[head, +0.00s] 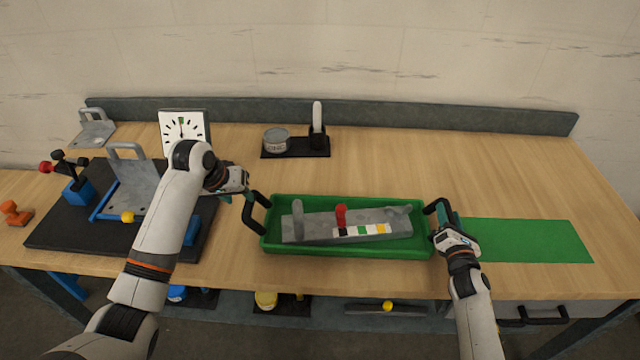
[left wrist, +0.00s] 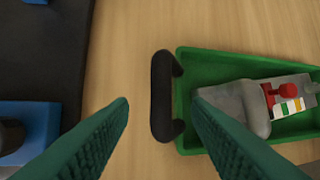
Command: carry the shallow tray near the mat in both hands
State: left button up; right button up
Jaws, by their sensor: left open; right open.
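The shallow green tray (head: 350,250) lies on the workbench with a black handle at each end. It holds a grey block with a red knob, a grey lever and coloured squares. Its left handle (head: 258,212) also shows in the left wrist view (left wrist: 161,95), between my open fingers as seen from above. My left gripper (head: 246,197) is open beside that handle. My right gripper (head: 443,220) is open at the right handle (head: 433,207); its fingers partly hide it, and I cannot tell whether they touch. The flat green mat (head: 530,241) lies just right of the tray.
A black board (head: 75,235) at the left carries a grey plate with a handle and blue parts. A white dial (head: 184,126) and a dark stand with a round tin (head: 276,139) are at the back. The bench behind the tray and mat is clear.

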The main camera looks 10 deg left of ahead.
jog(key=shift+s, duration=0.2)
jog(key=s, duration=1.1)
jog(key=shift+s+d, duration=0.25)
jog(key=shift+s, duration=0.05)
pick_arm(q)
jog(key=v, duration=0.3)
jog(key=shift+r, duration=0.2)
